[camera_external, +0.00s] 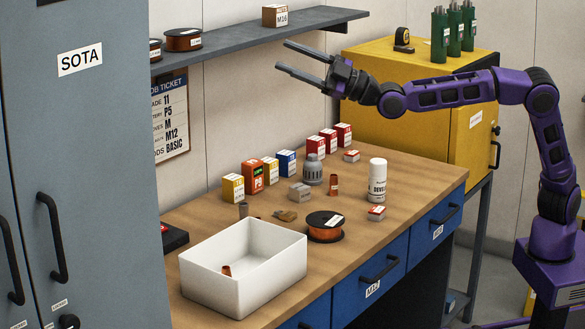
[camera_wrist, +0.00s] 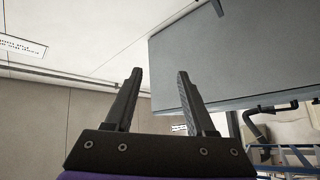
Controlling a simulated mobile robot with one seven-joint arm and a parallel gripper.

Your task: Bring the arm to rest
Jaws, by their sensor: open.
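My gripper (camera_external: 301,63) is raised in the air above the workbench (camera_external: 414,182), at about the height of the wall shelf, with its fingers pointing left. Its two dark fingers are apart and nothing is between them. My purple arm reaches across from the right, in front of the yellow cabinet. In the wrist view my gripper (camera_wrist: 157,75) shows two spread fingers against the wall and a grey cabinet (camera_wrist: 225,55).
A grey shelf (camera_external: 235,40) with spools and a box is behind the gripper. A tall grey cabinet (camera_external: 85,170) stands at left. On the bench are a white bin (camera_external: 215,288), a wire spool (camera_external: 325,234), a white bottle (camera_external: 377,180) and several small boxes. The yellow cabinet (camera_external: 400,122) stands behind my arm.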

